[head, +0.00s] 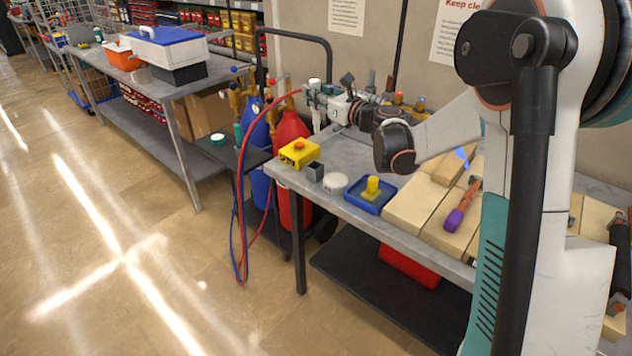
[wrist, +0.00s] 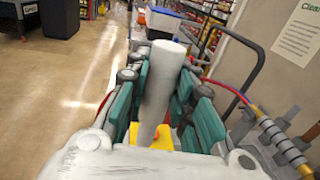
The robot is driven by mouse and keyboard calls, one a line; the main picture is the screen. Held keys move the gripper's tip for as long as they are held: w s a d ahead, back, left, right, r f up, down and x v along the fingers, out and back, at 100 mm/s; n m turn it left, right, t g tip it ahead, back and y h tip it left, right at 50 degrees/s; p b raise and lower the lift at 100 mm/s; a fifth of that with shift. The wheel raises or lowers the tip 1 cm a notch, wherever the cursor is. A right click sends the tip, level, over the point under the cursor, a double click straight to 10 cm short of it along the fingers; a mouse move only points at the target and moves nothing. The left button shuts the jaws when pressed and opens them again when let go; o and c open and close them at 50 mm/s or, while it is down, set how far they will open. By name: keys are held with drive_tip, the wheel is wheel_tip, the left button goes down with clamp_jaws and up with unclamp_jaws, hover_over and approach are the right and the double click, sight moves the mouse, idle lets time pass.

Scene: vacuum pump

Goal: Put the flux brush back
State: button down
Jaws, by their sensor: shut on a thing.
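My gripper (head: 318,97), with teal finger pads, is shut on a pale, upright rod (head: 316,120), which I take to be the flux brush. The rod's lower end hangs above the left end of the metal workbench, apart from the things on it. In the wrist view the pale rod (wrist: 160,90) stands between the teal fingers (wrist: 160,98). No bristles can be made out. A small dark grey square block or holder (head: 315,172) stands on the bench below; I cannot tell whether it is hollow.
Pale boards (head: 415,205) lie to the right. Gas cylinders (head: 289,138) and a red hose (head: 268,115) stand left.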

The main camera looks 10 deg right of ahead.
drive_tip(key=shift+w+d+r+y, duration=0.15)
drive_tip(key=shift+w+r+y, duration=0.15)
drive_tip(key=shift+w+r, duration=0.35)
drive_tip(key=shift+w, duration=0.3)
wheel_tip(320, 180, down, 19)
drive_tip(key=b, duration=0.7)
drive_tip(key=shift+f, duration=0.25)
drive_tip(key=shift+f, duration=0.15)
drive_tip(key=c, duration=1.4)
unclamp_jaws()
drive_tip(key=shift+o, duration=0.2)
